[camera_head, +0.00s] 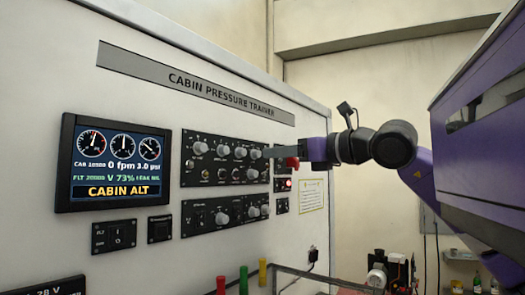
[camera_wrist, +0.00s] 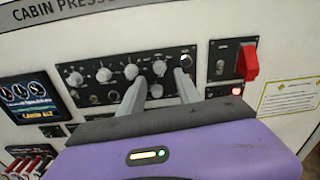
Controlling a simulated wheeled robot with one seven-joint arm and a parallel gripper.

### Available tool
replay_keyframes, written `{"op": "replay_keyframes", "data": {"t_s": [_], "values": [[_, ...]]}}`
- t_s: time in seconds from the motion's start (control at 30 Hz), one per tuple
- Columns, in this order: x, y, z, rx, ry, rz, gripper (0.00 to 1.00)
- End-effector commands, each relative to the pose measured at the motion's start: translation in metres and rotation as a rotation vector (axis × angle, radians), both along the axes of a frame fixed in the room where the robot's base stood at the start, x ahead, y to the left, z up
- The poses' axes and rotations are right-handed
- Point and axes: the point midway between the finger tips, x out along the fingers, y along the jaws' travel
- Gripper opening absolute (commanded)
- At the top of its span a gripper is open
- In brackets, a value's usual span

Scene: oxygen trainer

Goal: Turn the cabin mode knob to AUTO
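The upper control panel (camera_head: 225,160) carries two rows of knobs and switches; it also shows in the wrist view (camera_wrist: 90,62). Its small labels are unreadable, so I cannot tell which knob is the cabin mode knob or where it points. My gripper (camera_wrist: 160,74) is open, its two grey fingers apart and pointing at this panel's right part. An upper-row knob (camera_wrist: 159,68) shows between the fingertips, and a lower knob (camera_wrist: 156,90) shows between the fingers. Contact cannot be told. In the head view my gripper (camera_head: 272,152) is at the panel's right end.
A red guarded switch (camera_wrist: 247,62) and a lit red light (camera_wrist: 236,91) are right of the panel. A display (camera_head: 114,162) reading CABIN ALT is at left. A lower knob panel (camera_head: 222,213) sits beneath. Coloured upright handles (camera_head: 243,280) stand below.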

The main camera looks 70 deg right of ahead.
Motion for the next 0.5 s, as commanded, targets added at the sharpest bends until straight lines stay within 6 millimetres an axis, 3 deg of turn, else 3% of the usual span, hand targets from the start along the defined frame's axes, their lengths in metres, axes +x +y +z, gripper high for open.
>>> {"op": "replay_keyframes", "data": {"t_s": [0.23, 0.5], "values": [[0.035, -0.009, 0.002, 0.003, 0.0, 0.003, 0.4], [0.047, -0.012, 0.0, 0.003, 0.0, 0.003, 0.4]]}}
